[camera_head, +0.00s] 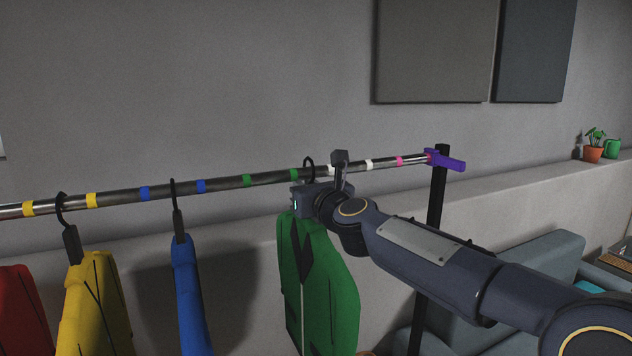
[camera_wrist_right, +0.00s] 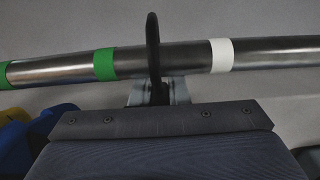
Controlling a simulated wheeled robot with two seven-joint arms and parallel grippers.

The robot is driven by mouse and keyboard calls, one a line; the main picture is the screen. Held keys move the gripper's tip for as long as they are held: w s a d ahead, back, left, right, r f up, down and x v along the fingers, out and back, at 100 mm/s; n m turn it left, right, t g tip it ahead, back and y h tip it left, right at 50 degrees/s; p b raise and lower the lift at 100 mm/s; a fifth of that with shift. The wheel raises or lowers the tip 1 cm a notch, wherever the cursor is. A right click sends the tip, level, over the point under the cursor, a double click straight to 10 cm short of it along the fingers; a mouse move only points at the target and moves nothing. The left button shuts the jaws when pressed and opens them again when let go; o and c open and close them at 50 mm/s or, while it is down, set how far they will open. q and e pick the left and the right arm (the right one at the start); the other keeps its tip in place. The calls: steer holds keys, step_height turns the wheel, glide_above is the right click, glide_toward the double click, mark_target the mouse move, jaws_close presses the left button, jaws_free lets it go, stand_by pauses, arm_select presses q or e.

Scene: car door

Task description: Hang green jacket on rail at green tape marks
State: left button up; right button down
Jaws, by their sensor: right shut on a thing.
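The green jacket (camera_head: 319,285) hangs upright from a hanger below my right gripper (camera_head: 305,194). My right gripper is shut on the hanger near its hook. The dark hook (camera_head: 309,163) rises at the rail (camera_head: 272,178), just right of the right-hand green tape mark (camera_head: 294,175). The other green mark (camera_head: 247,181) is farther left. In the right wrist view the hook (camera_wrist_right: 152,45) crosses in front of the rail between a green mark (camera_wrist_right: 104,64) and a white mark (camera_wrist_right: 222,55). I cannot tell whether it rests on the rail. My left gripper is not in view.
A blue jacket (camera_head: 188,290) and a yellow jacket (camera_head: 97,300) hang left of the green one, with a red jacket (camera_head: 22,310) at the left edge. A black post (camera_head: 437,205) with a purple clamp (camera_head: 448,161) holds the rail's right end. A grey sofa (camera_head: 535,265) stands behind my arm.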

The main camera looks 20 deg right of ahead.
steer(key=a+p, duration=0.1)
steer(key=a, duration=0.7)
steer(key=shift+f+p, duration=0.35)
steer(key=shift+f, duration=0.1)
steer(key=shift+s, duration=0.1)
stand_by(0.3)
steer(key=c, duration=1.4)
jaws_free()
steer(key=shift+c, duration=0.2)
steer(key=shift+o, duration=0.6)
steer(key=shift+f, duration=0.1)
steer(key=shift+s, duration=0.1)
